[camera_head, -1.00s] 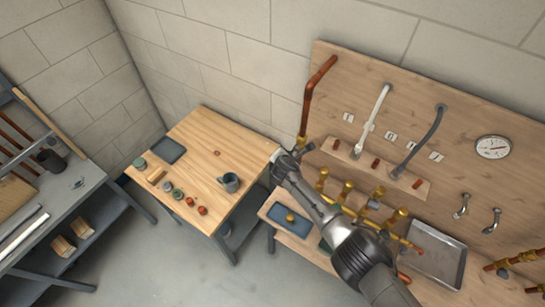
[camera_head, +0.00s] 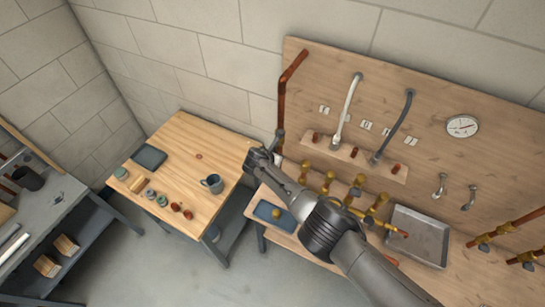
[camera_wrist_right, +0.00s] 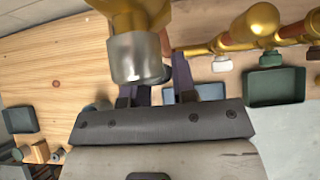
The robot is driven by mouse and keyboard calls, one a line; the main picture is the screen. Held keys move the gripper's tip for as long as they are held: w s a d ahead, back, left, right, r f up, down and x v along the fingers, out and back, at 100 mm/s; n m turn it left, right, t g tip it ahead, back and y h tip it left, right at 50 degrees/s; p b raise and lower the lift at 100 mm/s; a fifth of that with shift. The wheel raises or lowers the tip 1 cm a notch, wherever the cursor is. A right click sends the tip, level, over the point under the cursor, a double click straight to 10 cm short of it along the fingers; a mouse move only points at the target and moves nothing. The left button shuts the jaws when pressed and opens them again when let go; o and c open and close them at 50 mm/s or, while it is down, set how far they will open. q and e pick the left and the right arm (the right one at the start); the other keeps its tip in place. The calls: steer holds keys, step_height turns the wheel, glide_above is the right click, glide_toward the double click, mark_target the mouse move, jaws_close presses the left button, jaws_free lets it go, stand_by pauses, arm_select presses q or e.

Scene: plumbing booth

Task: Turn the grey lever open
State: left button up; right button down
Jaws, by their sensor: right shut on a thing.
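My right gripper (camera_head: 264,160) is at the lower end of the tall copper pipe (camera_head: 292,82), at the left edge of the wooden panel. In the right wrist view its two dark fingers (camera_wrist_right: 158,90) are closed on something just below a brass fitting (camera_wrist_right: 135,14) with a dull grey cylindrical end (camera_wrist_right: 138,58). I take the held part to be the grey lever, but the fingers and the cylinder hide most of it, and its angle cannot be told. In the head view the gripper and arm cover that spot. My left gripper is in neither view.
A wooden table (camera_head: 185,135) with a grey mug (camera_head: 212,184) and small parts stands left of the gripper. Brass valves (camera_head: 330,180) line the panel close to my arm. A metal tray (camera_head: 418,236) and a round gauge (camera_head: 462,126) are further right.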

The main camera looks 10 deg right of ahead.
stand_by(0.4)
steer(key=c, duration=0.9)
jaws_free()
steer(key=shift+p+v, duration=3.4)
steer(key=shift+v, duration=3.45)
steer(key=shift+s, duration=0.1)
